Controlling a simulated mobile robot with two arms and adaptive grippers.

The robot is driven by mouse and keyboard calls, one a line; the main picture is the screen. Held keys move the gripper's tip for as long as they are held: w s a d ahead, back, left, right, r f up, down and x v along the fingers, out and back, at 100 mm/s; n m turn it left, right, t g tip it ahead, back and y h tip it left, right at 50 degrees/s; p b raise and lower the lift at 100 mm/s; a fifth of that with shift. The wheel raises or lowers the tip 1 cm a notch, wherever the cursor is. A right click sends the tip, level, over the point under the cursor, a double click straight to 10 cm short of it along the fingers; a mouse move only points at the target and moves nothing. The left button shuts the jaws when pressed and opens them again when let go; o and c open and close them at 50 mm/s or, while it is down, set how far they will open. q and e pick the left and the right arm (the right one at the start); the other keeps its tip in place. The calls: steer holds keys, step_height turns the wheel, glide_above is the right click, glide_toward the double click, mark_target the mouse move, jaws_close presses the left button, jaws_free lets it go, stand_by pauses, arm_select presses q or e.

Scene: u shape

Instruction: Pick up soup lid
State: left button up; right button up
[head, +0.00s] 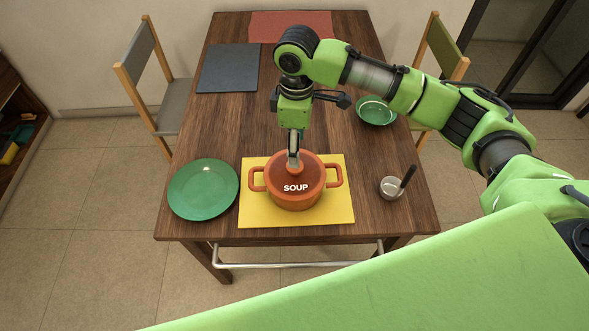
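An orange soup pot (296,202) with "SOUP" written on it stands on a yellow mat (335,212) near the front of the table. Its orange lid (313,172) sits on top, with a round knob (295,169) in the middle. My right gripper (294,160) points down from above, with its fingertips at the knob. The fingers overlap the knob from this angle, so I cannot tell whether they are closed on it. My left gripper is not in view.
A green plate (203,189) lies left of the pot. A small cup with a dark-handled utensil (392,187) stands to the right. A green bowl (376,112) is farther back right. Chairs (158,85) flank the wooden table (225,125). The table's middle left is clear.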

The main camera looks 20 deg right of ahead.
mark_target(295, 171)
step_height(295, 171, down, 4)
steer(key=shift+r, duration=0.2)
steer(key=shift+f+p, duration=0.45)
steer(key=shift+f, duration=0.05)
step_height(295, 171, down, 4)
steer(key=shift+f+p, duration=0.2)
steer(key=shift+p, duration=0.3)
steer(key=shift+w, duration=0.1)
steer(key=c, duration=1.4)
